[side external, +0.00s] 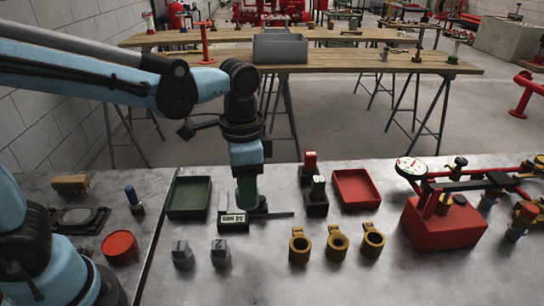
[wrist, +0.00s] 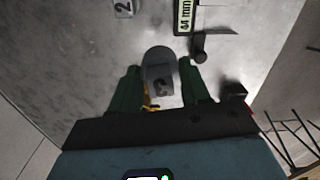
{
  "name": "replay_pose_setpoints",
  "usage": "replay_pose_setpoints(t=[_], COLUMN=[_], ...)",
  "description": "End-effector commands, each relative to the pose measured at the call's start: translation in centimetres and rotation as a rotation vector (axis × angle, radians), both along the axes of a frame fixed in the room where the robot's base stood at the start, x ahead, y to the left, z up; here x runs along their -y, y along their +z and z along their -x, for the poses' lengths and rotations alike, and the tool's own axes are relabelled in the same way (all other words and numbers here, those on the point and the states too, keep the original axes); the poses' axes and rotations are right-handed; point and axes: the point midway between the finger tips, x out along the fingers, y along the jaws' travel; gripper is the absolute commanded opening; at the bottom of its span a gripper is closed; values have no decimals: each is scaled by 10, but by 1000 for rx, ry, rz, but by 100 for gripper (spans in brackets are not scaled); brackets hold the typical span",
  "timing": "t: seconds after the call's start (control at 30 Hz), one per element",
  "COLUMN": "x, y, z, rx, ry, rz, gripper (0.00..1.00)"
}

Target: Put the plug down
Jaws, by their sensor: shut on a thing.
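My gripper (wrist: 160,85) is shut on a grey plug (wrist: 158,72) marked with a number that looks like 3; its green fingers are on both sides of it. In the side view my gripper (side external: 247,193) points down over the bench, close to a plate marked 44 mm (side external: 232,219). The held plug cannot be made out in that view, and I cannot tell whether it touches the bench. Two other grey plugs (side external: 184,254) (side external: 221,253) stand on the bench in front. One marked 2 (wrist: 123,8) shows at the wrist view's top edge.
A green tray (side external: 189,212) lies left of my gripper and a red tray (side external: 372,204) lies right. Several brass rings (side external: 338,242) stand in front right. A red block (side external: 440,225) is further right. Bare bench (side external: 200,290) shows at the front.

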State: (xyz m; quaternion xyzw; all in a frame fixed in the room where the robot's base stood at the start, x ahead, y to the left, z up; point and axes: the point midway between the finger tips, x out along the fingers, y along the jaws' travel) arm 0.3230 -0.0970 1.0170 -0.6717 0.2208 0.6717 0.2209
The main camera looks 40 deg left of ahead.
Motion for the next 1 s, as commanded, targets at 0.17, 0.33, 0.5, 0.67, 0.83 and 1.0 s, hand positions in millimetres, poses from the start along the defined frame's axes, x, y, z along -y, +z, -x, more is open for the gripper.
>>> replay_pose_setpoints(t=[0.17, 0.33, 0.5, 0.67, 0.83, 1.0], x=[-1, -18, -49, -77, -96, -102], y=[0, -12, -33, -52, -66, -73], z=[-1, -11, -29, -45, -56, -60], rx=[0, 0, 0, 0, 0, 0], ry=[3, 10, 11, 10, 7, 5], rz=[0, 0, 0, 0, 0, 0], gripper=[0, 0, 0, 0, 0, 0])
